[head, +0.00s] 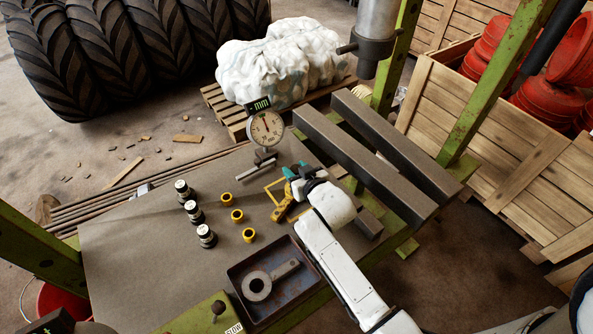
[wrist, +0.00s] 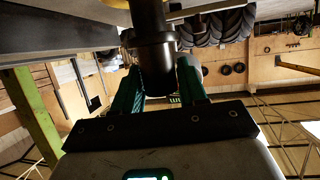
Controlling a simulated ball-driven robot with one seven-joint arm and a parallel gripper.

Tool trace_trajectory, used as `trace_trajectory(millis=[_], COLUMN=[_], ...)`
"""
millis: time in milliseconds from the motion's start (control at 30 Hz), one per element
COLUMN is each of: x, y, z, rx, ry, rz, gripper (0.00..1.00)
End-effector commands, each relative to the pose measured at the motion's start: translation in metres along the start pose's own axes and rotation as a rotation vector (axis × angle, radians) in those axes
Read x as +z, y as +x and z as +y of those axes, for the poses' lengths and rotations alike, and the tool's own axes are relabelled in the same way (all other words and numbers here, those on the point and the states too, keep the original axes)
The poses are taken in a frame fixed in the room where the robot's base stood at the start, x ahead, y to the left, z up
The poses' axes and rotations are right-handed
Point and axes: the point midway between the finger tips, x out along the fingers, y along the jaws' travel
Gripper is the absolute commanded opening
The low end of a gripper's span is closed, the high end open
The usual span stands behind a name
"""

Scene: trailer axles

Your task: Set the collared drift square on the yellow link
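My gripper (head: 296,171) has teal fingers and is over the table near the steel beams. In the wrist view the fingers (wrist: 160,90) are on both sides of a dark cylindrical piece with a wide collar, which looks like the collared drift (wrist: 155,50). They appear closed on it; its narrower stem runs out of the top of the frame. In the head view the gripper mostly hides this piece. The yellow link (head: 284,207) is just below and left of the gripper, beside a yellow outline on the table. I cannot tell whether the drift touches it.
Several steel-and-black pieces (head: 193,211) and yellow rings (head: 237,215) stand on the table (head: 130,240), left of the gripper. A dark tray (head: 236,277) holds a ring-ended part (head: 258,286). A dial gauge (head: 266,129) stands behind. Two steel beams (head: 365,165) flank the right, below the ram (head: 374,30).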

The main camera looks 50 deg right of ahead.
Motion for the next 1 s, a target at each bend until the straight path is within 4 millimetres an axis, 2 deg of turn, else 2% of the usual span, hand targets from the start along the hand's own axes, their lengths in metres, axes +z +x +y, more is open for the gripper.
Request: trace_trajectory(millis=[33,267,567,767,1000], x=[-0.001,0.0,0.003,0.003,0.003], y=[0.0,0.0,-0.003,-0.027,-0.074], z=[0.0,0.0,0.0,0.0,0.0], rx=[0.0,0.0,0.0,-0.001,-0.001], ry=[0.0,0.0,0.001,0.002,0.001], rz=[0.001,-0.002,-0.006,-0.005,-0.004], gripper=[0.47,0.69,0.69,0.69,0.69])
